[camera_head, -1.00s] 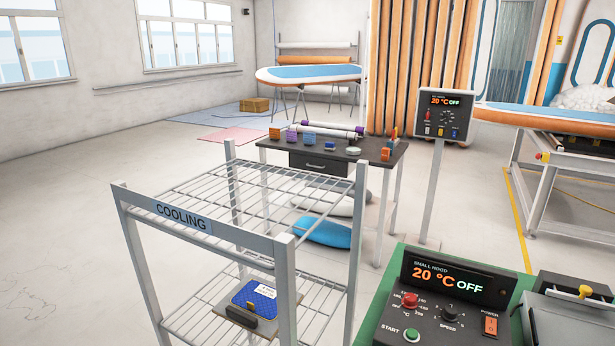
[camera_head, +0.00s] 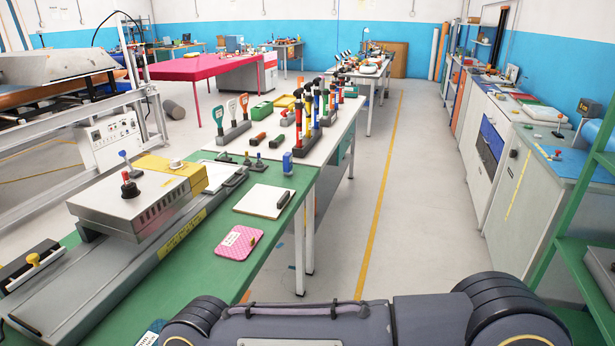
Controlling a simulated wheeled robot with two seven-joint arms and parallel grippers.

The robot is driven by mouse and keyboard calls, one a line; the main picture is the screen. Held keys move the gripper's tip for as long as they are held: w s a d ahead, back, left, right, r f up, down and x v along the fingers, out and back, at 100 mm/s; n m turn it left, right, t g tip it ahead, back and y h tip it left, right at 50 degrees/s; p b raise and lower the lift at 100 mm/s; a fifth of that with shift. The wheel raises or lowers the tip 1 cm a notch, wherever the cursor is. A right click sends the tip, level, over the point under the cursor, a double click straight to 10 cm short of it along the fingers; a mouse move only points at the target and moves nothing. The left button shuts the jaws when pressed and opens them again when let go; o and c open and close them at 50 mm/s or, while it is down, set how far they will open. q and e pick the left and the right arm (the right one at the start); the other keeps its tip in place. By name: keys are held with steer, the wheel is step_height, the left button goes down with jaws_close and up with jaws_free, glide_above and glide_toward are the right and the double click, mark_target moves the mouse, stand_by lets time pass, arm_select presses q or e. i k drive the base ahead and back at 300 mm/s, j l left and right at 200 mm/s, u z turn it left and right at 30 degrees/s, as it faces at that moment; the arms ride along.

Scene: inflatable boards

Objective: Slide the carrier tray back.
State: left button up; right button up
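On the green table (camera_head: 225,265) at the left stands a grey machine with a long low bed (camera_head: 150,255) and a metal hood (camera_head: 135,195) with a red knob over it. A dark flat piece with a yellow knob (camera_head: 33,260) lies at the bed's near left end; it may be the carrier tray, but I cannot tell for sure. A yellow block (camera_head: 170,170) and a light flat plate (camera_head: 218,175) are at the bed's far end. Neither gripper is in view; only my own dark shoulder parts show at the bottom.
A white pad (camera_head: 264,200) and a pink patterned card (camera_head: 240,241) lie on the green table. A white table with several tools (camera_head: 312,130) adjoins it. The aisle with a yellow floor line (camera_head: 377,215) is clear. Cabinets (camera_head: 507,150) and a green shelf frame (camera_head: 580,210) stand right.

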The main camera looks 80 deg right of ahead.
mark_target(218, 174)
steer(key=z, duration=2.25)
steer(key=i+l+u, duration=0.1)
steer(key=u, duration=0.5)
steer(key=i+l+u, duration=0.15)
steer(key=l, duration=0.15)
steer(key=i+l+u, duration=0.1)
steer(key=l, duration=0.25)
steer(key=i+l+u, duration=0.15)
steer(key=l, duration=0.2)
steer(key=i+l+u, duration=0.15)
steer(key=l, duration=0.2)
steer(key=i+l+u, duration=0.15)
steer(key=l, duration=0.6)
steer(key=i+l, duration=0.15)
steer(key=l, duration=0.15)
